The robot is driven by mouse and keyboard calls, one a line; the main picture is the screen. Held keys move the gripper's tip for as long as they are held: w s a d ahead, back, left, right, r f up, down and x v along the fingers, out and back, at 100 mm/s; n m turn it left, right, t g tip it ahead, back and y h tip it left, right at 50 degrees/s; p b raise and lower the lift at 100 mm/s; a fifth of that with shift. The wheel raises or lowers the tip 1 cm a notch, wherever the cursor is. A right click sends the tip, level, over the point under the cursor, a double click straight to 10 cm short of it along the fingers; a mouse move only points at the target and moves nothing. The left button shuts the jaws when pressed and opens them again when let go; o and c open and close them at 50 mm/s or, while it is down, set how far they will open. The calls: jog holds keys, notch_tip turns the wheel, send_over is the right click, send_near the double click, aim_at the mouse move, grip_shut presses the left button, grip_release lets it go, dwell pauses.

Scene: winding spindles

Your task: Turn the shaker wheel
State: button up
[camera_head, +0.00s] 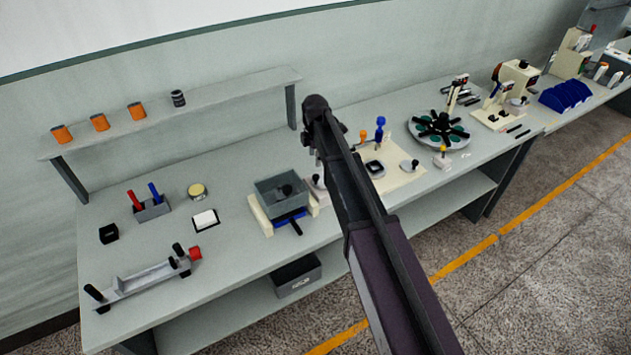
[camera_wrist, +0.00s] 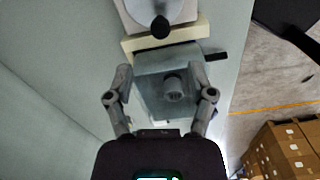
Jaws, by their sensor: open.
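I cannot tell for sure which part is the shaker wheel. My gripper (camera_wrist: 158,80) is open and empty, with the fingers spread on both sides of the knob. In the head view my arm hides part of the bench.
A pale round device with a black knob (camera_wrist: 160,26) stands beside the unit. A carousel with green pads (camera_head: 438,132) stands farther right. A rack with red and blue handles (camera_head: 152,209) and a white-topped pad (camera_head: 205,220) are at left. Cartons (camera_wrist: 285,150) are on the floor.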

aim_at(315, 175)
jog(key=shift+f+b, duration=4.2)
jog(key=shift+f, duration=0.35)
